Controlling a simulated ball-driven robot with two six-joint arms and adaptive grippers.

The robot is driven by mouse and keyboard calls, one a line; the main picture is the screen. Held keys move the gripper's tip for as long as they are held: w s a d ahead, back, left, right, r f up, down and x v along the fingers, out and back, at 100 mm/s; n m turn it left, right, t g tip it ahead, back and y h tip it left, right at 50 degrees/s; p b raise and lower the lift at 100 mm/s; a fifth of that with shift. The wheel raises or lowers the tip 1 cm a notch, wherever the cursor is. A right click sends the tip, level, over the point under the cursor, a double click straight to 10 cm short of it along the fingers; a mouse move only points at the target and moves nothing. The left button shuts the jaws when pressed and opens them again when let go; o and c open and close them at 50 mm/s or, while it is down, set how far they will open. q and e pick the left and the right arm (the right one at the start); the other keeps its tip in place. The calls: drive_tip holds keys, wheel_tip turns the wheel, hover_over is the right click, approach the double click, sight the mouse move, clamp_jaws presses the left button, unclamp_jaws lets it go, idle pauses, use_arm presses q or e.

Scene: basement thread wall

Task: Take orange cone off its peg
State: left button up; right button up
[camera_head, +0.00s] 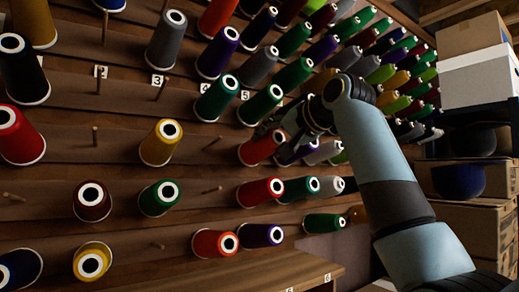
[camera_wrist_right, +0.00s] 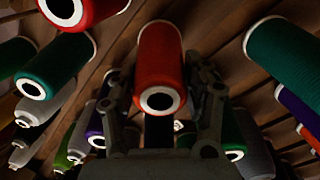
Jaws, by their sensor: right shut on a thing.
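An orange-red cone (camera_head: 258,149) sits in a middle row of the thread wall, its wide base toward the board. My right gripper (camera_head: 274,127) reaches it from the right. In the right wrist view the cone (camera_wrist_right: 161,58) lies between the two fingers of my right gripper (camera_wrist_right: 162,88), its white-rimmed narrow end toward the camera. The fingers are shut on its sides. Its peg is hidden inside it, and I cannot tell whether the base still touches the board. My left gripper is not in view.
Neighbouring cones stand close: a dark green one (camera_head: 261,104) above, a red one (camera_head: 260,191) below, and a purple one partly behind my gripper. A bare peg (camera_head: 212,143) is to the left. Boxes (camera_head: 479,75) stand at right. A wooden ledge (camera_head: 270,275) runs below.

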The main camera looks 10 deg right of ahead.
drive_tip(key=p+v, duration=0.3)
drive_tip(key=v, duration=0.7)
drive_tip(key=shift+s, duration=0.3)
drive_tip(key=shift+d, duration=0.15)
drive_tip(key=shift+s+d+r+p, duration=0.2)
drive_tip(key=shift+s+r+p, duration=0.2)
drive_tip(key=shift+s+p, duration=0.2)
drive_tip(key=shift+s+d+r+p, duration=0.2)
drive_tip(key=shift+s+r+p, duration=0.25)
drive_tip(key=shift+s+p, duration=0.15)
drive_tip(key=shift+s+d+r+p, duration=0.25)
drive_tip(key=shift+s+r+p, duration=0.15)
drive_tip(key=shift+s+p, duration=0.2)
